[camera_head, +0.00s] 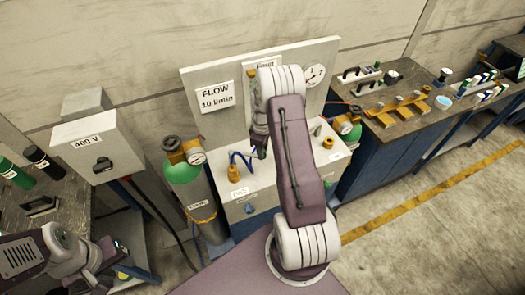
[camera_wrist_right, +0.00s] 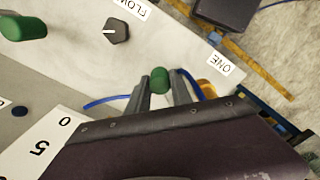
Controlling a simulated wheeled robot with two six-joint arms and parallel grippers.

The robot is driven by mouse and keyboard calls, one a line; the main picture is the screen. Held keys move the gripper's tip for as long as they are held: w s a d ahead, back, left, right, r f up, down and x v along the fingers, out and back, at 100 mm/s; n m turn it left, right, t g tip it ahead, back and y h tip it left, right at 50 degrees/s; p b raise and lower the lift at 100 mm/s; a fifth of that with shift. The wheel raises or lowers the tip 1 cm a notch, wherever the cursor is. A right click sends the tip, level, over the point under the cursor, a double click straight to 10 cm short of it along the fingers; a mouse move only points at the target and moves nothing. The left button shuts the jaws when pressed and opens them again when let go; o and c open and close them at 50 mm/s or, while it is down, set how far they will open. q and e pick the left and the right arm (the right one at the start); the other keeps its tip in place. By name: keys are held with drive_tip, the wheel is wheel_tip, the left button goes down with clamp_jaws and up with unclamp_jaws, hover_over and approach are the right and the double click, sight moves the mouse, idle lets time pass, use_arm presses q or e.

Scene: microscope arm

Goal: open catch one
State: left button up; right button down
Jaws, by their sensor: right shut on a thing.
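In the right wrist view, my right gripper (camera_wrist_right: 163,88) is shut on a green knob (camera_wrist_right: 160,76), with one finger on each side of it. A label reading "ONE" (camera_wrist_right: 224,63) is on the pale panel to the right of the knob. Which part is catch one's moving part I cannot tell. In the head view, my right gripper (camera_head: 261,148) points down in front of the workstation; its arm hides the middle of the panel and the knob. My left gripper (camera_head: 103,258) is at the lower left, away from the workstation; its fingers are too unclear to judge.
A black flow knob (camera_wrist_right: 117,32) and another green knob (camera_wrist_right: 22,27) are on the panel. A blue hose (camera_head: 240,158) loops close to my right gripper. A gas cylinder (camera_head: 183,172) stands left of the workstation, beside a 400 V box (camera_head: 97,148). A bench (camera_head: 410,120) with tools is at right.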

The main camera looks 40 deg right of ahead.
drive_tip(key=c, duration=1.1)
unclamp_jaws()
wheel_tip(320, 180, up, 9)
drive_tip(key=shift+r+b, duration=0.1)
drive_tip(key=shift+b, duration=1.1)
drive_tip(key=shift+a, duration=0.15)
